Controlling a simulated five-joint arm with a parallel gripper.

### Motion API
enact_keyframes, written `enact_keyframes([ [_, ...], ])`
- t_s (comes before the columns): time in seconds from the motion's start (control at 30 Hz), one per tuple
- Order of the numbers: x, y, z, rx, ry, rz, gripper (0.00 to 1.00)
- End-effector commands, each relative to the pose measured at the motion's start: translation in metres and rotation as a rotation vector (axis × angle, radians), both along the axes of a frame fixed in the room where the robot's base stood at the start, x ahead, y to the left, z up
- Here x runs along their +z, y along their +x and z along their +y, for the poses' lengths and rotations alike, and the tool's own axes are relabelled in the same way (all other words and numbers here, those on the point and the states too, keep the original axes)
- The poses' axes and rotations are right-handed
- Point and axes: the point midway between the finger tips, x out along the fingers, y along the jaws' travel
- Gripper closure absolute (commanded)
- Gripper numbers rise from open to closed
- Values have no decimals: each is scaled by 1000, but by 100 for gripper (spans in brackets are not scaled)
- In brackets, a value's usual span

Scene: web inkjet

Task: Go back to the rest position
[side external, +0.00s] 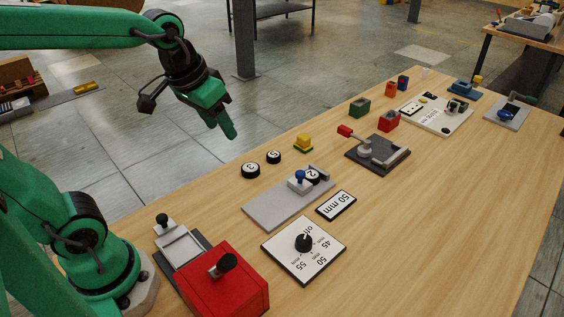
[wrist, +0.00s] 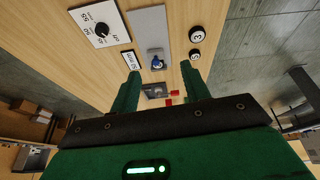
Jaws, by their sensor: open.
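My gripper (side external: 226,126) is raised in the air past the table's left edge in the side external view, apart from everything. In the wrist view its two green fingers (wrist: 163,90) stand apart with nothing held between them. Below and to the right of it in the side view, two black round pieces (side external: 262,163) lie on the table. A grey plate (side external: 272,208) carries a blue-knobbed clamp (side external: 300,178) and a round piece marked 2 (side external: 313,175).
A red box (side external: 222,283) with a black knob stands near my base. A dial plate (side external: 290,258), a "50 mm" card (side external: 336,205), and a dark fixture with a red handle (side external: 376,153) stand on the wooden table (side external: 430,220). Several small blocks and devices sit at the far end.

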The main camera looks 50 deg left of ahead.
Motion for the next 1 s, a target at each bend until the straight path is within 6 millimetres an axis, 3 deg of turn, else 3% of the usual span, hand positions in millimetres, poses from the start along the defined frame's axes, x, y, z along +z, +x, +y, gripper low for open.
enact_keyframes([
  [0.2,-3,-38,4,-31,17,-68,54],
  [0.43,-10,-63,6,-54,31,-117,54],
  [1.0,-13,-69,6,-61,36,-128,54],
])
